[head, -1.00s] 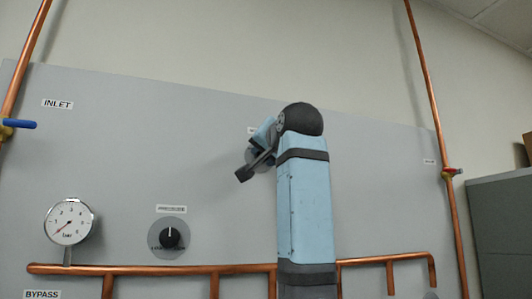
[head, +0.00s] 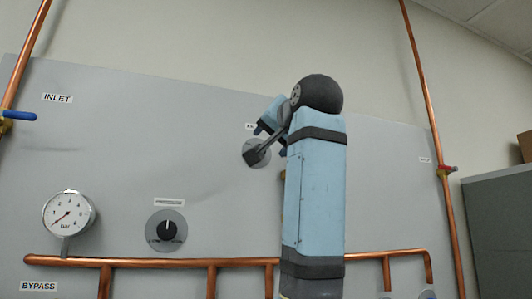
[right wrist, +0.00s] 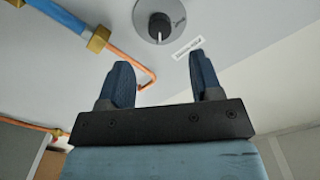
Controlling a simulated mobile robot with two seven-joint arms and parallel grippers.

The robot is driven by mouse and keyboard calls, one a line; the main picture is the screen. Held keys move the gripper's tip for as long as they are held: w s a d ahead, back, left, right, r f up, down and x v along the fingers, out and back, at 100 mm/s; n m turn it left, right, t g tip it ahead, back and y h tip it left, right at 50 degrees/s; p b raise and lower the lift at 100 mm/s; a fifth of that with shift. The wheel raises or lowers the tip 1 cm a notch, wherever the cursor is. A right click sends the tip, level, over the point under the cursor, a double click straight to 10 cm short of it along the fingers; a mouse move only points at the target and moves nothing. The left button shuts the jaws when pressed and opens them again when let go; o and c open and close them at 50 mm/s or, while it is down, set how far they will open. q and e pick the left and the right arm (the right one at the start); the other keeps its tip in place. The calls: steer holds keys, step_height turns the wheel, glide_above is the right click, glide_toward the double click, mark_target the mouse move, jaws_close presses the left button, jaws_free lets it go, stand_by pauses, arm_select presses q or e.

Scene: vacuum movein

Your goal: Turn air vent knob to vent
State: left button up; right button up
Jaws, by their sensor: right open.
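In the head view, a round grey knob plate (head: 247,145) sits on the panel under a small label. My right gripper (head: 270,141) is just in front of it and up to its right, and my wrist hides much of the plate and its knob. In the right wrist view, a black knob (right wrist: 159,27) with a pale pointer line stands on a round grey plate, beside a label too small to read. My right gripper (right wrist: 160,60) is open and empty there, its two dark blue fingers apart, with the knob beyond the gap between the fingertips. My left gripper is not in view.
A second black knob (head: 167,230) and a pressure gauge (head: 67,214) are at lower left on the grey panel (head: 200,130). A copper pipe (head: 150,263) runs along the bottom. A blue-handled valve (head: 18,115) and a red-handled valve (head: 447,170) are at the sides.

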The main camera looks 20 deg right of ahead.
steer(key=s+b, duration=0.1)
steer(key=s, duration=0.6)
steer(key=shift+s+b, duration=0.25)
steer(key=shift+b, duration=0.1)
steer(key=shift+d, duration=0.1)
